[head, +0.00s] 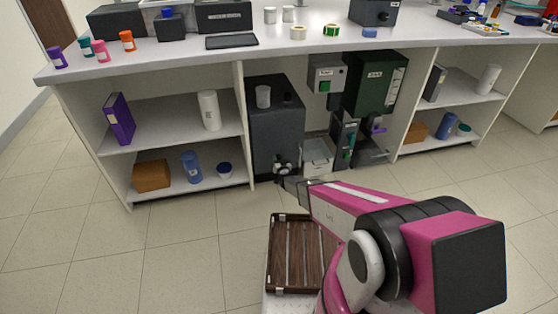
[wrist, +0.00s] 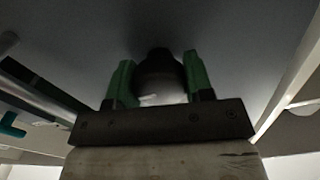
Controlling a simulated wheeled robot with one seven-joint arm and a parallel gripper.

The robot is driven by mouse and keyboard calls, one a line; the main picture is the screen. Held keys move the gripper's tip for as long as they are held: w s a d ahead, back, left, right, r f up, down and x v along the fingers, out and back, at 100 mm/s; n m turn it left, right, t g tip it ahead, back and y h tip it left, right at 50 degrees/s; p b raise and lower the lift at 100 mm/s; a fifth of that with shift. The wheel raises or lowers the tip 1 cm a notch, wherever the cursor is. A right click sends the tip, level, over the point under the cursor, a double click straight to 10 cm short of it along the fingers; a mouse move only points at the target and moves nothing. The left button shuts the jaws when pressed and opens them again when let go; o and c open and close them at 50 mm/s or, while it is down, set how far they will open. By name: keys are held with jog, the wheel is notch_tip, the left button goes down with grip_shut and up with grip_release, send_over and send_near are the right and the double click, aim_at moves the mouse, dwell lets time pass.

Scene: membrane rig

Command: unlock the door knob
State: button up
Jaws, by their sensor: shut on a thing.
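The dark grey cabinet (head: 274,128) stands under the bench. Its front door face (wrist: 230,38) fills the upper part of the wrist view. A round black knob (wrist: 160,74) sticks out from that face. My gripper (wrist: 158,80) has its green fingers on either side of the knob, shut on it. In the head view my gripper (head: 285,168) is at the lower front of the cabinet, and the knob is mostly hidden there by the fingers. The door looks closed against its frame. Whether the knob is turned cannot be told.
A white bin (head: 318,158) and a dark green box (head: 375,84) are right of the cabinet. A white shelf panel (head: 242,120) borders it on the left. A wooden slatted tray (head: 290,258) lies in front of me. The floor to the left is clear.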

jog(key=shift+n, duration=0.3)
jog(key=n, duration=0.3)
jog(key=shift+n, duration=0.3)
jog(key=n, duration=0.4)
jog(key=shift+n, duration=0.3)
jog(key=n, duration=0.4)
jog(key=shift+n, duration=2.5)
jog(key=o, duration=0.9)
jog(key=shift+o, duration=0.2)
